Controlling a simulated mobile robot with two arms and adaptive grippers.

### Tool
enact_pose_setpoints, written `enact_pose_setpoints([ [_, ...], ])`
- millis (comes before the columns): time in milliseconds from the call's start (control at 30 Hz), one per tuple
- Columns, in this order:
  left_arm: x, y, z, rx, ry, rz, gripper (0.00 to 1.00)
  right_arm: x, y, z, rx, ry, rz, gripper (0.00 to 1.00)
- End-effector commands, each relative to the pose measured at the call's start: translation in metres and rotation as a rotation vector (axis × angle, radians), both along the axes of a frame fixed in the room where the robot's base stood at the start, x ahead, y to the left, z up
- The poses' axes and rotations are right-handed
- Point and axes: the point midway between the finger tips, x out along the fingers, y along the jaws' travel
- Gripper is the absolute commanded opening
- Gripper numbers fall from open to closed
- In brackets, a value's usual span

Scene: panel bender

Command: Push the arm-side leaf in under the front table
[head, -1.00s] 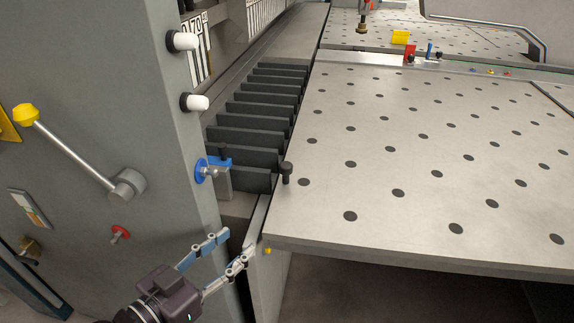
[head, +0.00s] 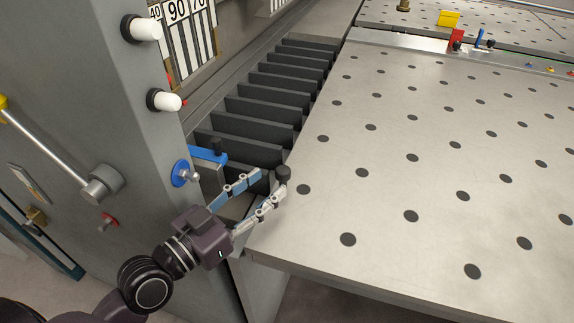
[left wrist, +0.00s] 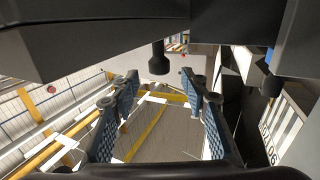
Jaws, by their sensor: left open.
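The front table (head: 390,150) is a pale sheet with dark round spots, filling the right of the head view. A black knob (head: 282,173) stands at its left edge. I cannot tell for sure which part is the arm-side leaf; under the table it would be hidden. My left gripper (head: 268,184) is open, its fingertips at the gap between the table's left edge and the dark slats, one tip close beside the knob. Contact is unclear. In the left wrist view, the open fingers (left wrist: 162,85) have a black knob (left wrist: 158,58) beyond them. My right gripper is not in view.
A row of dark slats (head: 262,105) lines the gap left of the table. The grey machine side (head: 90,130) carries white knobs and a lever (head: 50,145). Floor lies below the table.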

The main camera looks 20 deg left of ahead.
Motion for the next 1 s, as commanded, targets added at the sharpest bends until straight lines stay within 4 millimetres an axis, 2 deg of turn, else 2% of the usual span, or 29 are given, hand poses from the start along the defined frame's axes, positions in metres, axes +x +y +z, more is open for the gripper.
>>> enact_pose_setpoints([
  [100, 0.016, -0.007, 0.004, -0.003, -0.003, 0.001, 0.41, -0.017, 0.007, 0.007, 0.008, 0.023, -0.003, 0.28],
  [200, 0.029, -0.013, 0.004, -0.003, -0.003, 0.0, 0.41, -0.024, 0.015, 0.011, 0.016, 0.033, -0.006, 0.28],
  [333, 0.043, -0.02, 0.003, -0.003, -0.001, 0.0, 0.41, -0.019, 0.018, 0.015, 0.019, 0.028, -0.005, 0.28],
  [500, 0.053, -0.025, 0.001, 0.001, 0.0, -0.001, 0.41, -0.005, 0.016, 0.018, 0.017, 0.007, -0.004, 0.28],
  [800, 0.055, -0.026, 0.0, 0.001, 0.0, -0.002, 0.41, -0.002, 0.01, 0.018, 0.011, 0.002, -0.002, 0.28],
  [1000, 0.055, -0.026, 0.0, 0.001, 0.0, -0.002, 0.2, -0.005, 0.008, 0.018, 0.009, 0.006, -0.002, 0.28],
])
